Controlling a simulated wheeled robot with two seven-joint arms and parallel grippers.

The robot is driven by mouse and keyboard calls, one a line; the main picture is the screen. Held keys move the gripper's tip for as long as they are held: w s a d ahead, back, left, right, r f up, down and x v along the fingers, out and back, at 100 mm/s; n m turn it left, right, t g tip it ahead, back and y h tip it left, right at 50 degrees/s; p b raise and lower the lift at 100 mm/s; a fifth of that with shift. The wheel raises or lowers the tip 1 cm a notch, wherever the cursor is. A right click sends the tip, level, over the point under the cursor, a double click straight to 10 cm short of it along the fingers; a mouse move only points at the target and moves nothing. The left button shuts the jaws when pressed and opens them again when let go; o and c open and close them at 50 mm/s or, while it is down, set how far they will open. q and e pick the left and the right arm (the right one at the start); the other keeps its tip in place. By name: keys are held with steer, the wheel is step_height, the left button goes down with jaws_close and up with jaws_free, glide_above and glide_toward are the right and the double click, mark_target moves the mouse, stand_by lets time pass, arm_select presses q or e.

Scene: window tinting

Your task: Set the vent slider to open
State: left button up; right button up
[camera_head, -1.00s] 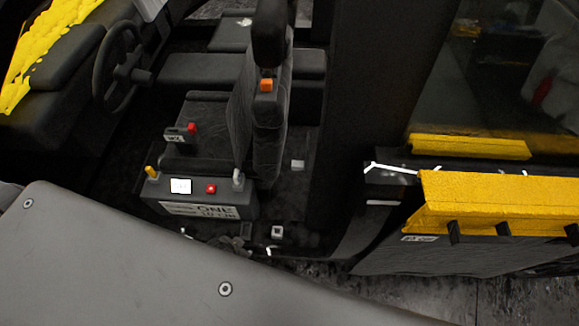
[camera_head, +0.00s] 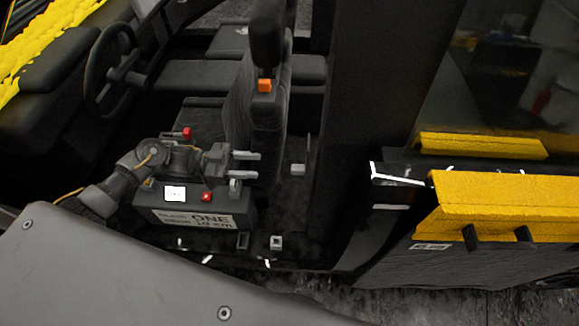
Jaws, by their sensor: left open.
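My left gripper (camera_head: 258,165) reaches in from the left over a dark control box (camera_head: 148,215) beside the seat. Its two light grey fingers point right, apart and with nothing between them. A grey lever (camera_head: 235,188) on the box's right end is just below the fingers. I cannot tell whether the gripper touches it. The box also has a red button (camera_head: 206,196), a white label (camera_head: 175,194) and lettering on its front. I cannot make out for sure which part is the vent slider. My right gripper is not in view.
The black seat (camera_head: 268,130) with an orange buckle (camera_head: 264,86) stands just behind the fingers. A steering wheel (camera_head: 111,70) is at the upper left. A dark pillar (camera_head: 360,90) and a door with a yellow ledge (camera_head: 510,205) are on the right.

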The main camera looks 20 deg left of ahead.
mark_target(298, 169)
arm_select(q)
steer(key=p+x, duration=0.2)
steer(key=x, duration=0.9)
steer(key=shift+p, duration=0.4)
steer(key=shift+a, duration=0.1)
jaws_close()
